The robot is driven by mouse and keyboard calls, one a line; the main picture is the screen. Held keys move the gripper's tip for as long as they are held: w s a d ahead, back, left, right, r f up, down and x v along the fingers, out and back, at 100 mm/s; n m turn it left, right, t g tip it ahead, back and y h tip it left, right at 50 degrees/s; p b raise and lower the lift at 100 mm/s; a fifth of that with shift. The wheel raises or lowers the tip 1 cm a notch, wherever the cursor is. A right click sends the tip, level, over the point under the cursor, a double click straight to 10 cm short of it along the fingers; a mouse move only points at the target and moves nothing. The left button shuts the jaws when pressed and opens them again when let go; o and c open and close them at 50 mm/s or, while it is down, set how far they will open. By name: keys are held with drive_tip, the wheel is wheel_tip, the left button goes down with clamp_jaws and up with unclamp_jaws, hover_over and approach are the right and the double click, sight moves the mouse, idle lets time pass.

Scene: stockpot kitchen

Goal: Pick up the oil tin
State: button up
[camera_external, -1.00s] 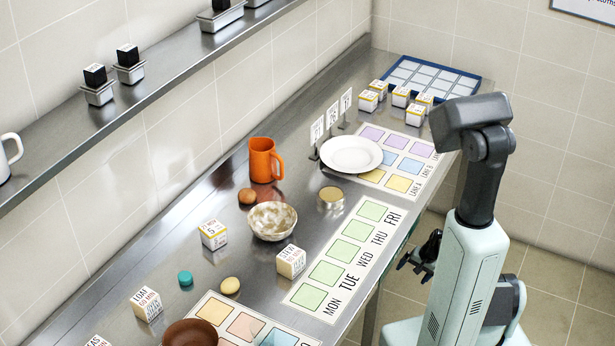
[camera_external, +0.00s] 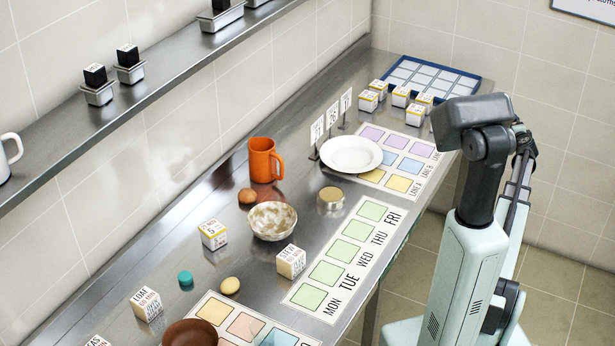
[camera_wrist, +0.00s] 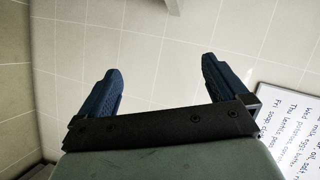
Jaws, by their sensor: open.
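A short round metal tin with a tan top (camera_external: 331,200) stands upright on the steel counter, between the white plate and the speckled bowl. It is the only tin-like thing I see; I cannot read a label that marks it as the oil tin. My gripper (camera_wrist: 160,75) shows in the wrist view with its two blue fingers wide apart and nothing between them. It faces the tiled wall, away from the counter. In the external view my gripper is not clearly seen; my arm is folded at the right, off the counter and well apart from the tin.
Near the tin are a white plate (camera_external: 351,155), a speckled bowl (camera_external: 272,221), an orange mug (camera_external: 263,160) and a printed day strip (camera_external: 342,252). Several labelled cubes stand around. A wall shelf (camera_external: 150,85) runs above the counter. A whiteboard (camera_wrist: 290,120) shows in the wrist view.

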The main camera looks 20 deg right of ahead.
drive_tip(key=d+r+h, duration=0.1)
drive_tip(key=d+r, duration=0.3)
drive_tip(key=r, duration=0.4)
drive_tip(key=w+a+r+n+t+y, duration=0.1)
drive_tip(key=w+a+r+n, duration=0.15)
drive_tip(key=a+r, duration=0.25)
drive_tip(key=w+a+n+g+y, duration=0.1)
drive_tip(key=w+a+n+y, duration=0.2)
drive_tip(key=a, duration=0.8)
drive_tip(key=w+a+n+g+y, duration=0.1)
drive_tip(key=w+a+n+y, duration=0.15)
drive_tip(key=a+n, duration=0.65)
drive_tip(key=w+a+n+g+y, duration=0.1)
drive_tip(key=w+a+g+y, duration=0.15)
drive_tip(key=a, duration=1.15)
drive_tip(key=n+g+h, duration=0.2)
drive_tip(key=n+g, duration=0.9)
drive_tip(key=n, duration=0.7)
hover_over(331, 194)
drive_tip(key=shift+t, duration=0.25)
drive_tip(key=f, duration=0.8)
drive_tip(key=shift+d+f, duration=0.2)
drive_tip(key=shift+d, duration=0.1)
drive_tip(key=shift+w+a+f, duration=0.1)
drive_tip(key=shift+a+f, duration=0.05)
drive_tip(key=shift+f, duration=1.2)
drive_tip(key=shift+a+f, duration=0.1)
drive_tip(key=shift+f, duration=1.25)
